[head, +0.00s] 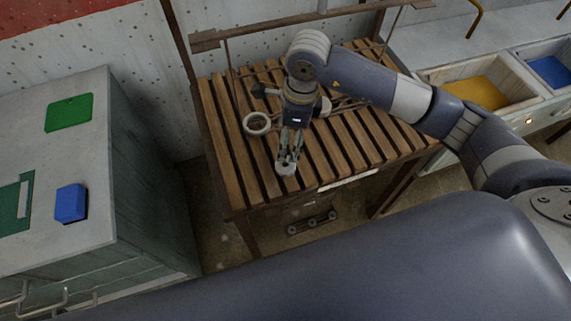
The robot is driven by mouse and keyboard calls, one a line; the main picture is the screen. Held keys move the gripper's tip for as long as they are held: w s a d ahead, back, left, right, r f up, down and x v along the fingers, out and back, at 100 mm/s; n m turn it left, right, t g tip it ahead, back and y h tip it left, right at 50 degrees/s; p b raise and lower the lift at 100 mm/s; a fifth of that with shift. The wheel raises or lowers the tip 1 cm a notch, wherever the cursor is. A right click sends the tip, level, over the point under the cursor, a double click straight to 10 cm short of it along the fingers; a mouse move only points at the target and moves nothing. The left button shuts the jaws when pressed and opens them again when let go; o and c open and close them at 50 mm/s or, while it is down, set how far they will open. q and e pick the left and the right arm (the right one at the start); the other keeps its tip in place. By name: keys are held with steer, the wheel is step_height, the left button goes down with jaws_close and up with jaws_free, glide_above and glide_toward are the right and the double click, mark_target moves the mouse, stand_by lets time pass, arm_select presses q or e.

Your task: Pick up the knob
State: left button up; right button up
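A small pale round piece, which looks like the knob (287,169), is near the front edge of the slatted wooden table (229,157). My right gripper (288,160) points down at it, with its fingertips right at the piece and partly covering it. The fingers look slightly apart, but I cannot tell whether they grip it or only stand around it. I also cannot tell whether it rests on the slats. My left gripper is not in view.
A pale ring (257,123) lies left of my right gripper on the table. A grey cabinet (130,170) with a green pad (69,112) and a blue block (71,203) stands at left. Open drawers (480,85) are at right. A dark rail piece (312,222) shows below the table's front.

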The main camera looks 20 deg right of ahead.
steer(key=p, duration=0.1)
glide_above(286, 162)
steer(key=f, duration=0.5)
steer(key=shift+s+f, duration=0.1)
steer(key=shift+s, duration=0.2)
steer(key=shift+s+f+p, duration=0.1)
steer(key=shift+f+p, duration=0.25)
step_height(286, 162, down, 4)
steer(key=shift+s+a+r+p, duration=0.1)
steer(key=shift+r+p, duration=0.1)
steer(key=shift+p, duration=0.6)
steer(key=shift+f, duration=0.55)
steer(key=c, duration=1.2)
